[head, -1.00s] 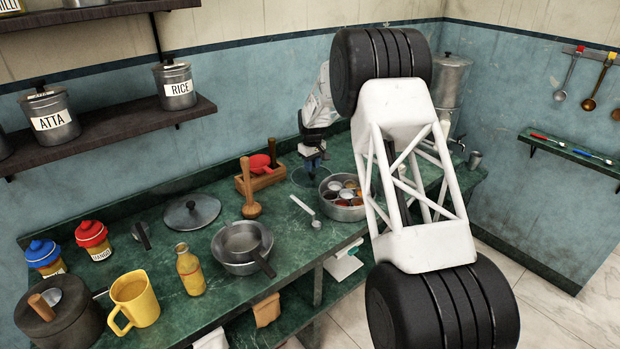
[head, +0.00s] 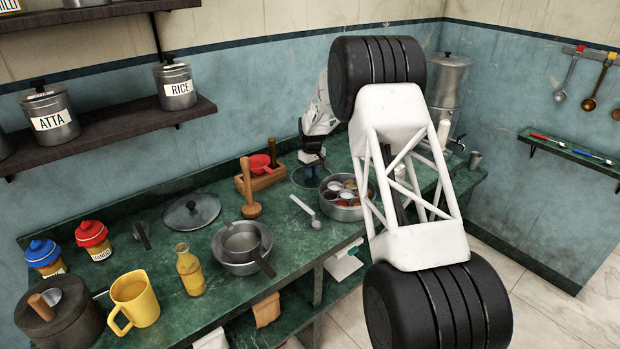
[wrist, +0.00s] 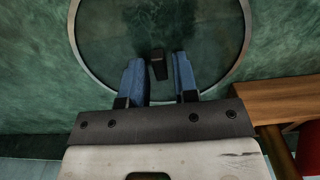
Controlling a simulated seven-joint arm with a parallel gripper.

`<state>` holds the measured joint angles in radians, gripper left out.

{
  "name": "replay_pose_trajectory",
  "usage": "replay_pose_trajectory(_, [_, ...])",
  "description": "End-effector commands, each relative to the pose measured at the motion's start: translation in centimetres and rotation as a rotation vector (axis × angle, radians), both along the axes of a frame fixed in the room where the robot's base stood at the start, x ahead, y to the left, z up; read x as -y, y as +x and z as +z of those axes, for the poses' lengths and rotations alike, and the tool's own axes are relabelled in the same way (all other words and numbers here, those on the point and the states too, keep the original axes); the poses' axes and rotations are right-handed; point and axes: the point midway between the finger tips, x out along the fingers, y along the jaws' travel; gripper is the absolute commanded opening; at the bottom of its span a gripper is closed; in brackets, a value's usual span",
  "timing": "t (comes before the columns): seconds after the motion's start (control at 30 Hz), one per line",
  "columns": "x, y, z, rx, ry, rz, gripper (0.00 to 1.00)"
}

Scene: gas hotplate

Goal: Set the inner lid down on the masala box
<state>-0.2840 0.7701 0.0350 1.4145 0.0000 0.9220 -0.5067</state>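The inner lid (wrist: 110,42) is a clear round disc with a pale metal rim and a small dark knob. It appears to lie on the green counter left of the masala box, and its rim shows in the head view (head: 294,178). The masala box (head: 344,213) is a round steel tin, uncovered, with small bowls of coloured spices inside. My gripper (wrist: 160,66) is over the lid with its blue fingers apart, one on each side of the knob. Gaps show between knob and fingers. My arm partly hides the lid in the head view.
A wooden rack (head: 264,180) with a red item stands behind left of the lid. A wooden masher (head: 251,205) and a pale spoon (head: 305,209) are left of the box. A steel dispenser (head: 446,85) stands at the back right. My white frame hides counter right of the box.

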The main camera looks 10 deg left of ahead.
Motion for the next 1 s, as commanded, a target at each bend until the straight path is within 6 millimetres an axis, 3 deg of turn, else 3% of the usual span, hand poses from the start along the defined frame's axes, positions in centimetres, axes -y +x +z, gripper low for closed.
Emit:
replay_pose_trajectory(0.23, [0.0,0.0,0.0,0.000,0.000,0.000,0.26])
replay_pose_trajectory(0.4, [0.0,0.0,0.0,0.000,0.000,0.000,0.00])
replay_pose_trajectory(1.0, [0.0,0.0,1.1,0.001,0.001,0.000,0.00])
